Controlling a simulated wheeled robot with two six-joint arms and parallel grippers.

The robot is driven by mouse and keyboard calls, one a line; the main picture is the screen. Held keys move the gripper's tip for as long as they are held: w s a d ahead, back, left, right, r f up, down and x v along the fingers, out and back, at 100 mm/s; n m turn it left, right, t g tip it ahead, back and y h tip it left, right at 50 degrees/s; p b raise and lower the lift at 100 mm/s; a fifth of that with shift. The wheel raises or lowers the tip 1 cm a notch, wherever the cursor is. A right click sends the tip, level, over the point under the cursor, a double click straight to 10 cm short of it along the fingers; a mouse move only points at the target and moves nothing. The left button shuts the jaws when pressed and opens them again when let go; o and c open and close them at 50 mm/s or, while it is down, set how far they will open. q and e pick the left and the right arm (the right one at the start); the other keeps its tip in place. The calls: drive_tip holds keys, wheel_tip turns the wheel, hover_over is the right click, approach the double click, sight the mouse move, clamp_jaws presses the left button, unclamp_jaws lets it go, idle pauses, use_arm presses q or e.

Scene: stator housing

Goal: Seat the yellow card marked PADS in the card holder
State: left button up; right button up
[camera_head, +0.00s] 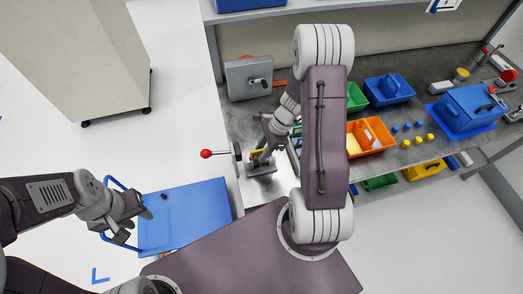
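A small yellow piece (256,155), possibly the card, sits at the grey metal fixture (262,170) near the bench's left end. No lettering is legible on it, and I cannot tell whether the fixture is the card holder. My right gripper (267,152) is right beside the yellow piece, pointing down. Its fingertips are too small and partly covered to show whether it grips the piece. My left gripper (141,227) is away to the left, over the edge of the blue cart top, with its fingers spread and nothing visible between them.
A lever with a red knob (206,154) sticks out left of the fixture. A grey box (249,77) stands behind. Orange (385,142) and blue (388,90) bins lie right of my arm. The blue cart top (187,215) is mostly clear.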

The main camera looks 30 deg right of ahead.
drive_tip(key=shift+p+v, duration=1.3)
drive_tip(key=shift+v, duration=0.15)
drive_tip(key=w+v, duration=0.1)
drive_tip(key=v, duration=0.8)
drive_tip(key=shift+s, duration=0.45)
